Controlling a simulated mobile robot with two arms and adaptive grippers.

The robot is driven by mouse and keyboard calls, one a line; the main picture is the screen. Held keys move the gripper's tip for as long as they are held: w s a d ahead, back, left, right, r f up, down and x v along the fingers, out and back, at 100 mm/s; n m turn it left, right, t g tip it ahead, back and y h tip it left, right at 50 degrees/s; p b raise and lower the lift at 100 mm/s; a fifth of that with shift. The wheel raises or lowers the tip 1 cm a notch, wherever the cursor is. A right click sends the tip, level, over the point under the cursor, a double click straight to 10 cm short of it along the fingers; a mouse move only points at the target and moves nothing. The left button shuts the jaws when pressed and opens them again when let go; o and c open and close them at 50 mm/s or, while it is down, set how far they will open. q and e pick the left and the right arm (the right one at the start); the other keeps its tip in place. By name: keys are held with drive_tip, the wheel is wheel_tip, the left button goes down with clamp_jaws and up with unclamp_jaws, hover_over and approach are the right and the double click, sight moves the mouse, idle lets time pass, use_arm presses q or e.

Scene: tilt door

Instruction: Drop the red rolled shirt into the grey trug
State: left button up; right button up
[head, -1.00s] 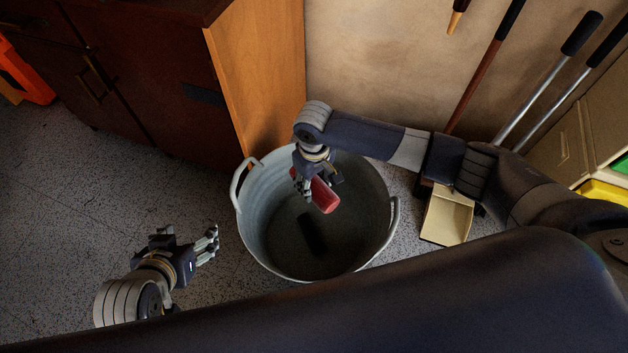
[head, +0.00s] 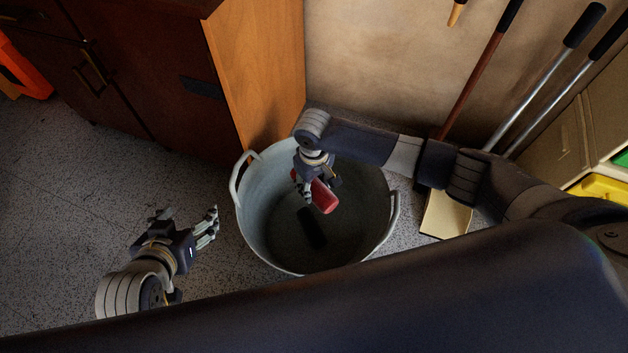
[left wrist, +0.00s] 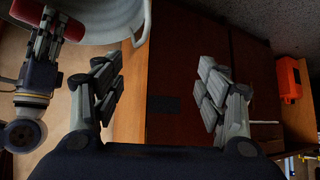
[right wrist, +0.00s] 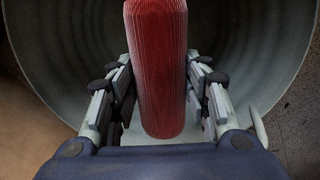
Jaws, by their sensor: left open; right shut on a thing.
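The red rolled shirt (head: 325,196) is held by my right gripper (head: 316,190) over the opening of the grey trug (head: 262,235). In the right wrist view the red roll (right wrist: 158,70) lies between the two fingers, with the ribbed inside of the trug (right wrist: 240,50) behind it. A dark thing, perhaps a shadow, shows on the trug floor below the roll. My left gripper (head: 195,231) is open and empty, to the left of the trug above the floor. Its spread fingers also show in the left wrist view (left wrist: 165,90).
A dark brown cabinet (head: 130,80) with an orange side stands behind and left. Long-handled tools (head: 540,80) lean on the wall at right, near a beige dustpan (head: 446,215). An orange thing (head: 25,75) lies at far left. The floor left of the trug is clear.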

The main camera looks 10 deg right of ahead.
wheel_tip(320, 180, down, 4)
drive_tip(key=shift+b, duration=0.75)
use_arm(q)
drive_tip(key=w+d+r+t+h+b, duration=0.1)
drive_tip(key=w+d+r+t, duration=0.1)
drive_tip(key=r, duration=0.5)
drive_tip(key=w+d+r+t+h+b, duration=0.1)
drive_tip(key=w+d+r+t+h, duration=0.1)
drive_tip(key=w+r+t, duration=0.3)
drive_tip(key=shift+w+r+m+t, duration=0.15)
drive_tip(key=shift+r+m+t, duration=0.15)
drive_tip(key=shift+r+t, duration=1)
use_arm(e)
drive_tip(key=shift+f, duration=1.9)
use_arm(q)
drive_tip(key=shift+r, duration=0.2)
use_arm(e)
drive_tip(key=o, duration=1.2)
drive_tip(key=shift+c, duration=0.2)
use_arm(q)
drive_tip(key=shift+f, duration=0.1)
use_arm(e)
wheel_tip(320, 180, up, 12)
drive_tip(key=shift+r, duration=0.1)
